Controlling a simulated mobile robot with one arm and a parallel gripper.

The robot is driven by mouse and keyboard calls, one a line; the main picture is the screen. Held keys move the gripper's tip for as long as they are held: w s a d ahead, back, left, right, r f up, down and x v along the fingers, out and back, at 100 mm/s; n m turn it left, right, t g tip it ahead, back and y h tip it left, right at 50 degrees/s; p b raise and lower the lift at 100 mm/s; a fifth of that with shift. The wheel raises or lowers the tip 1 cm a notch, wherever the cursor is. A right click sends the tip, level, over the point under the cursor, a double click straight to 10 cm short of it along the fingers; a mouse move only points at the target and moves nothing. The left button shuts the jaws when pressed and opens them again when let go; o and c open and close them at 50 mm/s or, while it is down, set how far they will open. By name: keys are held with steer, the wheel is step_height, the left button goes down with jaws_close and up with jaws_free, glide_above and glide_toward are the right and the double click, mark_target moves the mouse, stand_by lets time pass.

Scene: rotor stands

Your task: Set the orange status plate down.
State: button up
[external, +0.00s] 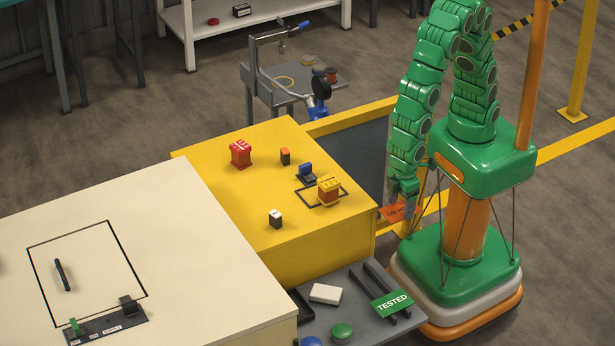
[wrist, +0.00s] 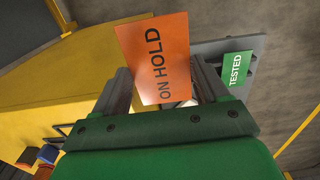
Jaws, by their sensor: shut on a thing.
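The orange status plate (wrist: 157,60) reads "ON HOLD" and stands between the two fingers of my gripper (wrist: 164,88) in the wrist view. My gripper is shut on it. In the external view the plate (external: 397,213) hangs below my gripper (external: 403,198), to the right of the yellow table's front corner. It is held in the air. The gripper hides part of the plate there. A green plate (external: 391,304) reading "TESTED" lies on the grey shelf (external: 345,280) below; it also shows in the wrist view (wrist: 237,69).
The grey shelf also holds dark rails (external: 381,290), a white block (external: 325,293) and a green button (external: 342,330). The yellow table (external: 225,200) carries a red rotor (external: 241,153), a yellow rotor (external: 328,190) and small blocks. A cream table (external: 190,260) stands at left.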

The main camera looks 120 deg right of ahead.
step_height(320, 180, up, 18)
steer(key=w+d, duration=0.8)
steer(key=d, duration=0.4)
steer(key=w+d, duration=0.7)
steer(key=d, duration=0.6)
glide_above(265, 193)
steer(key=s, duration=0.1)
steer(key=f, duration=1.3)
steer(key=shift+s+a+f, duration=0.15)
steer(key=shift+s+f, duration=0.05)
steer(key=shift+f, duration=0.1)
steer(key=shift+w+f, duration=0.6)
steer(key=shift+f, duration=1.65)
